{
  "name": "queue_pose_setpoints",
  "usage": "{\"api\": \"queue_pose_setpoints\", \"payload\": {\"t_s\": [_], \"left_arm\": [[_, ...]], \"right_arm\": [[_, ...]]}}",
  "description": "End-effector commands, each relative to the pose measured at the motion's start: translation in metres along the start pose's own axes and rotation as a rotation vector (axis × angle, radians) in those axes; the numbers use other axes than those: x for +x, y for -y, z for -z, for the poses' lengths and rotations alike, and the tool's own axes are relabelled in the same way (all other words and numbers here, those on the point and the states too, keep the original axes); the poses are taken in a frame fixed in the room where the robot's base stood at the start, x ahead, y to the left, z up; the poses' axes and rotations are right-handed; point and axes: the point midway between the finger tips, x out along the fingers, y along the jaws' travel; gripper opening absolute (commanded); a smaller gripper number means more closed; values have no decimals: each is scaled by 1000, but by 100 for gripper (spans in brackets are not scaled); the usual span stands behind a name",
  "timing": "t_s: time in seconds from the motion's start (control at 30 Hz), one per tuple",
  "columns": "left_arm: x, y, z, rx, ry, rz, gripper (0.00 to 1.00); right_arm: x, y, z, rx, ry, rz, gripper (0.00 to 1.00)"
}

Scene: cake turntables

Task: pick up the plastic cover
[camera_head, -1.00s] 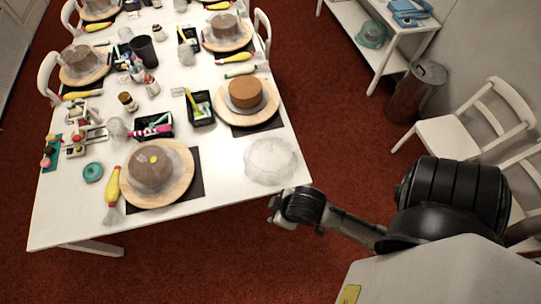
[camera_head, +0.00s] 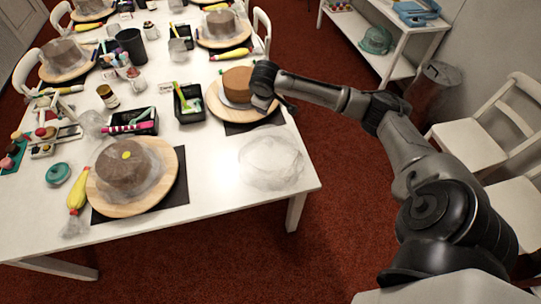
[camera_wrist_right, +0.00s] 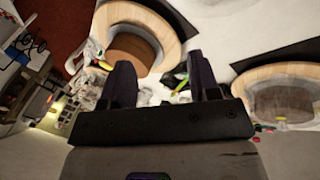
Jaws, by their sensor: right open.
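A clear, crumpled-looking plastic cover (camera_head: 270,162) rests on the white table near its right front corner, with no cake visible under it. My right gripper (camera_head: 262,104) is in front of the right side of the uncovered brown cake (camera_head: 236,84), farther back than the cover and apart from it. In the right wrist view my right gripper (camera_wrist_right: 163,82) has its two fingers apart with nothing held between them. The brown cake (camera_wrist_right: 130,52) and its wooden turntable (camera_wrist_right: 162,27) lie beyond the fingers there. My left gripper is out of view.
A covered cake (camera_head: 124,168) stands on a wooden turntable (camera_head: 166,186) at the front left. Black trays of tools (camera_head: 188,104), a dark cup (camera_head: 131,45) and a yellow piping bag (camera_head: 78,190) crowd the table. White chairs (camera_head: 487,125) stand at the right.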

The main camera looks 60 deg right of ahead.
Motion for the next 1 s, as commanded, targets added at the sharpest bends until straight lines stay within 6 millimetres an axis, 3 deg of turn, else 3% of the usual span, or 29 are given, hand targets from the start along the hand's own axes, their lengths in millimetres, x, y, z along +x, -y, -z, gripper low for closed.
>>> {"api": "queue_pose_setpoints", "payload": {"t_s": [0.03,0.13,0.3,0.4,1.0], "left_arm": [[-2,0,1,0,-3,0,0],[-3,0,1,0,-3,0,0],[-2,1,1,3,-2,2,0],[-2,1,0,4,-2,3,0],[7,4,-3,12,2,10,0]], "right_arm": [[15,-1,-10,69,64,64,56],[32,5,-24,204,156,185,56],[32,22,-29,381,230,321,56],[33,23,-30,438,241,314,56],[107,51,-42,465,244,308,56]]}}
